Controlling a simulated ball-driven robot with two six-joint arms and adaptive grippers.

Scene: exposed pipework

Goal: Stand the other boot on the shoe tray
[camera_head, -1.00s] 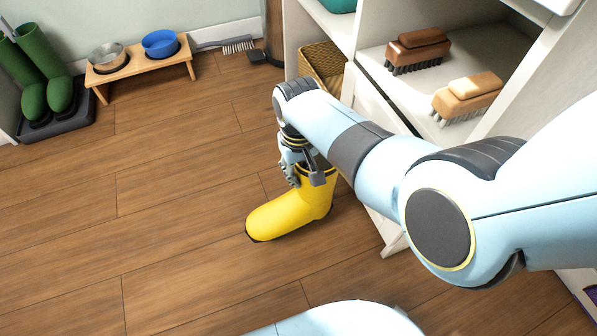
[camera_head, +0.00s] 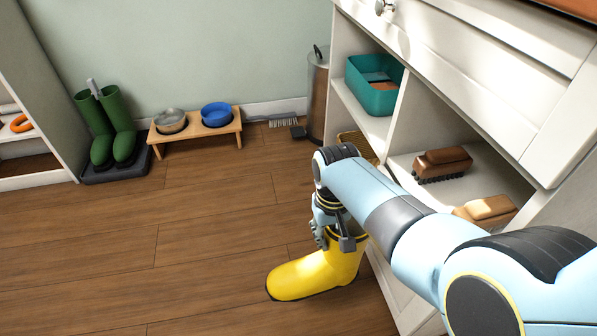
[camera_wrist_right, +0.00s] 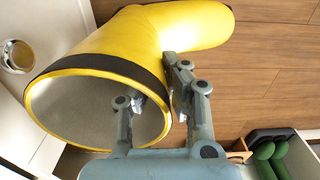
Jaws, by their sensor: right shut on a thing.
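A yellow boot (camera_head: 315,272) with a dark rim is upright, toe to the left, near the cabinet in the head view. I cannot tell whether its sole touches the floor. My right gripper (camera_head: 335,232) is shut on its top edge. In the wrist view the boot (camera_wrist_right: 190,25) shows its open top, with one finger of the gripper (camera_wrist_right: 158,88) inside the shaft and one outside. The dark shoe tray (camera_head: 112,177) is on the floor at the left by the wall. A pair of green boots (camera_head: 112,125) stands on it. My left gripper is out of view.
A wooden stand (camera_head: 195,134) with a metal bowl (camera_head: 171,121) and a blue bowl (camera_head: 217,114) is right of the tray. A brush (camera_head: 284,121) lies beyond. The white cabinet (camera_head: 540,90) stands close on the right. Wood floor (camera_head: 150,225) between boot and tray is clear.

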